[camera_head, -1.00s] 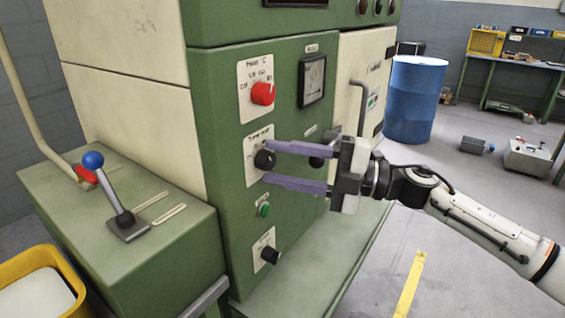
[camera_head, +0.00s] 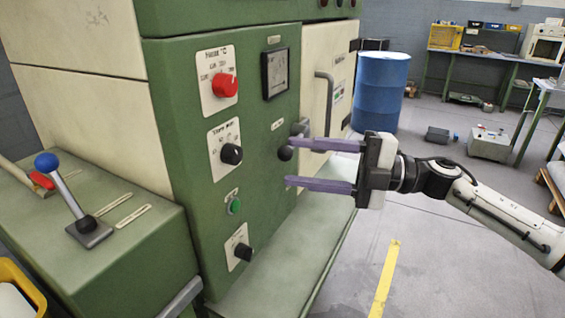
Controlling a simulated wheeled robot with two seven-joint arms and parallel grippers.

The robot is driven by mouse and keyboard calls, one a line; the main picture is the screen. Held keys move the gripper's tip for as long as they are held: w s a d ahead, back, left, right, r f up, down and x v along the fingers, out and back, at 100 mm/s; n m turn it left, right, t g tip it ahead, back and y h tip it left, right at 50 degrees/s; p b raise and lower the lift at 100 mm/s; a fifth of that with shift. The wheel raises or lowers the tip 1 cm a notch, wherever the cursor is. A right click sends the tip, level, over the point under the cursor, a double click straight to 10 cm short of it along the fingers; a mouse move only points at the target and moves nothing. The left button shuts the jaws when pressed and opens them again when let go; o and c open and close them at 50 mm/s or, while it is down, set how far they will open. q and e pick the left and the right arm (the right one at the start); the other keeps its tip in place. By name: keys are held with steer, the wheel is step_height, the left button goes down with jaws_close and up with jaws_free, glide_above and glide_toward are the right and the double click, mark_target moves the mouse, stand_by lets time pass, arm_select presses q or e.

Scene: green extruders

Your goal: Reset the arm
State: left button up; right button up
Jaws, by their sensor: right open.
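My right gripper (camera_head: 289,162) is open and empty, with two purple fingers pointing left toward the green control panel (camera_head: 215,140). The black middle knob (camera_head: 231,154) on its white plate is left of the fingertips, with a clear gap between. The red knob (camera_head: 225,86) is above, the green button (camera_head: 234,205) and the lower black knob (camera_head: 243,252) below. My left gripper is not in view.
A blue-balled lever (camera_head: 67,188) stands on the green side box at left. A vertical door handle (camera_head: 328,105) is behind the gripper. A blue barrel (camera_head: 380,90) stands behind. Open floor lies at right, with a yellow line (camera_head: 384,280).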

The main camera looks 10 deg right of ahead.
steer(key=shift+d, duration=0.25)
steer(key=s+a+f+m+t+h, duration=0.15)
steer(key=f+m+t+h, duration=0.3)
steer(key=f+m, duration=0.65)
steer(key=s+a+f+m+t+h, duration=0.1)
steer(key=s+f+m+t+h, duration=0.4)
steer(key=f+m, duration=0.65)
steer(key=s+d+f+m+g+h, duration=0.2)
steer(key=s+d+f+m+h, duration=0.1)
steer(key=s+f, duration=0.7)
steer(key=s+d+f+m+g+h, duration=0.3)
steer(key=s+d+f+m, duration=0.1)
steer(key=s+f, duration=0.6)
step_height(320, 180, down, 3)
steer(key=shift+s+d+f, duration=0.15)
steer(key=shift+s+d, duration=0.05)
steer(key=shift+d, duration=0.15)
